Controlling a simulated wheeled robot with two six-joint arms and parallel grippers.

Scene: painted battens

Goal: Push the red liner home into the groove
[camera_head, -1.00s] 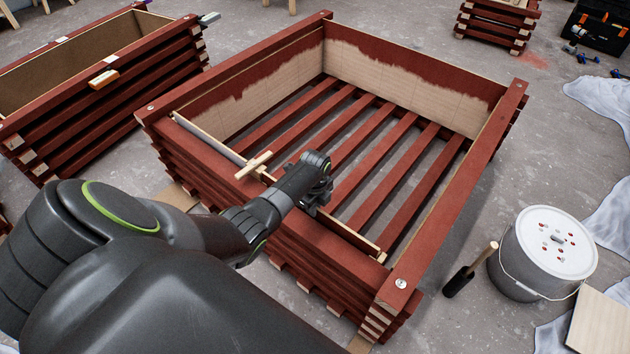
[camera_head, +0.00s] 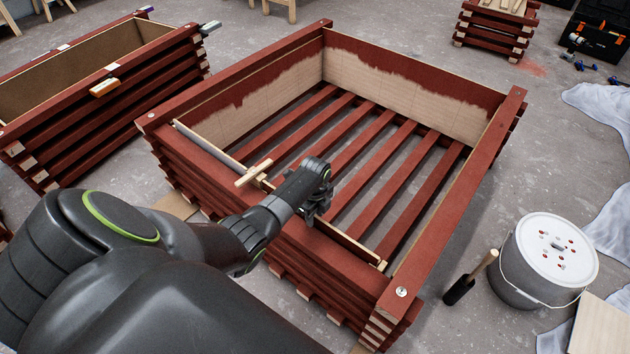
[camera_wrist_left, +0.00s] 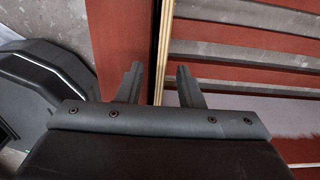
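The liner shows as a thin panel along the inside of the near wall of the large red crate (camera_head: 190,163). Its pale top edge (camera_head: 352,246) runs along that wall, and the wrist view shows the edge (camera_wrist_left: 164,45) as a narrow strip. Its red face and the groove are mostly hidden from the head camera. My left gripper (camera_head: 318,212) is over the near wall, about midway along it. In the left wrist view its two fingers (camera_wrist_left: 158,86) are apart, one on each side of the pale edge. I cannot tell whether they touch it. My right gripper is not in view.
A small pale wooden cross-piece (camera_head: 254,173) lies across the near wall, left of my gripper. Slats form the crate's floor, with gaps between. Another red crate (camera_head: 170,70) stands at left.

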